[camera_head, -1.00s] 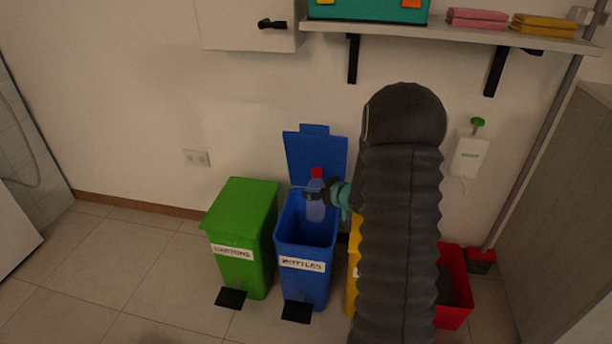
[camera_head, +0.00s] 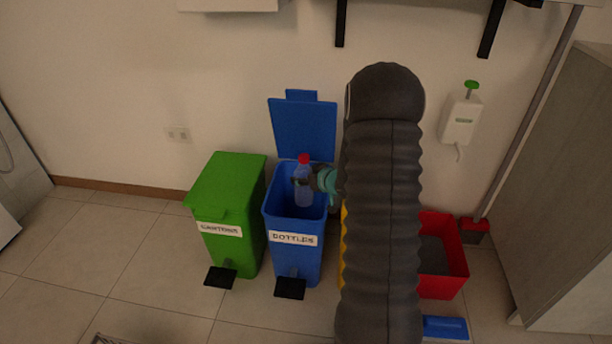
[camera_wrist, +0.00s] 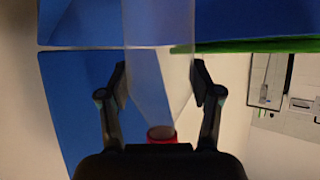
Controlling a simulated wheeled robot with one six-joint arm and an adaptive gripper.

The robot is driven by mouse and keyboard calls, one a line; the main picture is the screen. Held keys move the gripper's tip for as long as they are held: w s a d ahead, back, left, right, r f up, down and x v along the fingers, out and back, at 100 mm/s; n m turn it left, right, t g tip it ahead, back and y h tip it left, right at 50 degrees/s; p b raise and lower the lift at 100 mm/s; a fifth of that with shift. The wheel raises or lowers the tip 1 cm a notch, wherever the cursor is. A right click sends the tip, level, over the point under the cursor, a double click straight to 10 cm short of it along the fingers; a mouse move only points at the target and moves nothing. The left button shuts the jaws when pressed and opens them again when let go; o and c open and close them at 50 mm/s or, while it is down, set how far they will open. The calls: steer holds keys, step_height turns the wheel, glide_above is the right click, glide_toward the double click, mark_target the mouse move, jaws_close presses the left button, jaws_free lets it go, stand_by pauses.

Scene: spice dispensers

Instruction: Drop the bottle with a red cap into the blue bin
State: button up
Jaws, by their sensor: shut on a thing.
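The clear bottle (camera_head: 304,188) with a red cap (camera_head: 304,158) is upright over the mouth of the blue bin (camera_head: 296,255), its lower part seeming to reach inside the opening. The bin is labelled BOTTLES and its blue lid (camera_head: 303,128) stands open behind. My gripper (camera_head: 302,182) is shut on the bottle from the right. In the wrist view, my gripper (camera_wrist: 160,90) has a finger on each side of the bottle (camera_wrist: 158,60), with the red cap (camera_wrist: 162,133) near the palm. The bottle's bottom end is out of that view.
A closed green bin (camera_head: 228,225) labelled CARTONS stands left of the blue bin. A yellow bin (camera_head: 343,240) is mostly hidden behind my arm. A red bin (camera_head: 440,265) stands to the right.

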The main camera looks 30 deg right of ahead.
mark_target(305, 157)
steer(key=o, duration=1.2)
steer(key=shift+r, duration=0.1)
step_height(305, 157, up, 10)
steer(key=shift+f, duration=0.1)
